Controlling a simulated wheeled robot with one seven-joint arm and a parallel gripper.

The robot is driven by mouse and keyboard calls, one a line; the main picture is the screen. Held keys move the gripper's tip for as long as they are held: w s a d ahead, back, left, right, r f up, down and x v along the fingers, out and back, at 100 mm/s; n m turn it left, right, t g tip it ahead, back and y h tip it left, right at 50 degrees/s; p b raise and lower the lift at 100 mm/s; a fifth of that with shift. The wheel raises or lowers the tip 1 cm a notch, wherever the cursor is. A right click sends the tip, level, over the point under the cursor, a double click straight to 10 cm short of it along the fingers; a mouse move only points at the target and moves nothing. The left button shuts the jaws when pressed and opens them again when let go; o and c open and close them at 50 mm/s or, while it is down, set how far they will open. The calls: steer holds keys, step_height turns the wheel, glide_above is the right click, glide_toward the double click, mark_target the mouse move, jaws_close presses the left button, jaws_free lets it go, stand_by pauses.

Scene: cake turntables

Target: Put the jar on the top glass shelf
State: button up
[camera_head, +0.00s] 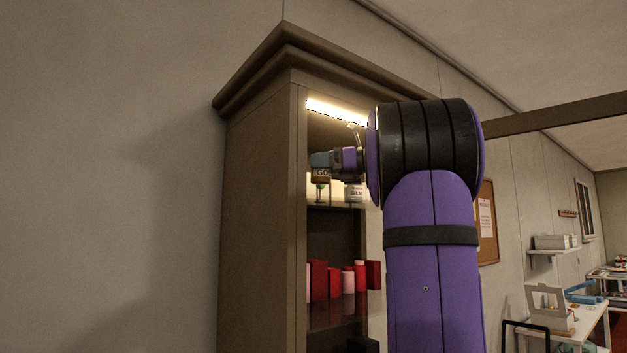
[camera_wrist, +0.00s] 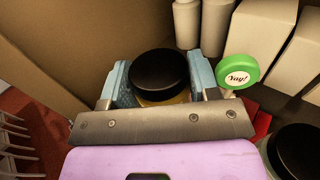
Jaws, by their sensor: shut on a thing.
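My gripper (camera_head: 322,159) reaches into the upper part of a tall brown cabinet. It is shut on a jar (camera_head: 321,173) with an amber body and a dark label with partly readable gold letters. In the wrist view the jar's round black lid (camera_wrist: 158,72) sits between the two blue finger pads, and its lower body is hidden. The jar appears upright and a little above the top shelf (camera_head: 328,206); the wrist view does not show its base. My arm hides the right part of the shelf.
A pale-labelled jar (camera_head: 354,191) stands on the top shelf to the right. The wrist view shows a green "Yay!" disc (camera_wrist: 238,72), white bottles (camera_wrist: 187,22), pale boxes (camera_wrist: 262,30) and another black-lidded jar (camera_wrist: 296,150). Red and pink items (camera_head: 333,283) fill the shelf below.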

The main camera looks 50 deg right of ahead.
mark_target(313, 178)
steer(key=shift+w+a, duration=0.3)
steer(key=shift+w, duration=0.25)
steer(key=shift+w+a+f, duration=0.1)
steer(key=shift+w+f, duration=0.05)
steer(key=shift+f, duration=0.45)
steer(key=shift+w+a+f, duration=0.1)
steer(key=shift+w+f, duration=0.1)
steer(key=shift+f, duration=0.45)
steer(key=shift+w+a+f, duration=0.1)
steer(key=shift+w+f, duration=0.05)
steer(key=shift+f, duration=0.45)
steer(key=shift+f, duration=0.1)
steer(key=o, duration=1)
steer(key=v, duration=1.2)
